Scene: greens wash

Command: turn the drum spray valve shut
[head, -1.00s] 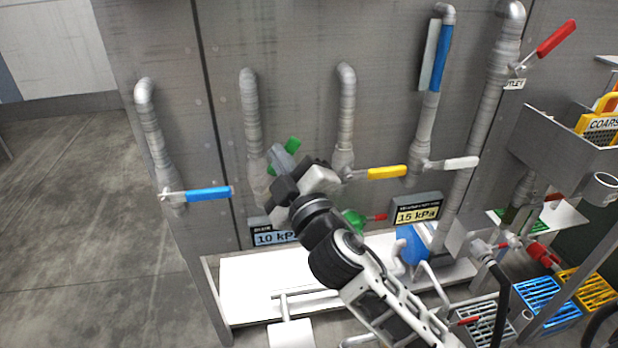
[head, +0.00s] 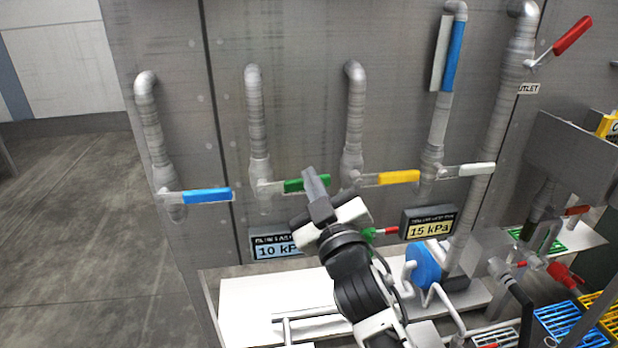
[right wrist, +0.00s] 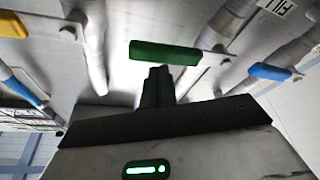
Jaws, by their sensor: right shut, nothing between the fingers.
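The green valve handle (head: 300,185) lies level across its pipe, pointing right from the pivot. No label naming the drum spray valve is readable, so I cannot confirm which handle it is. My right gripper (head: 314,180) is shut and empty, its fingertips in front of the handle's right end. In the right wrist view, the green handle (right wrist: 165,53) lies crosswise just beyond the shut fingertips (right wrist: 158,72). I cannot tell whether they touch. My left gripper is out of view.
A blue handle (head: 207,195) is to the left and a yellow handle (head: 398,177) close to the right, both level. A white handle (head: 476,169) and a raised red handle (head: 572,36) are farther right. Pressure displays (head: 276,247) and (head: 430,228) sit below.

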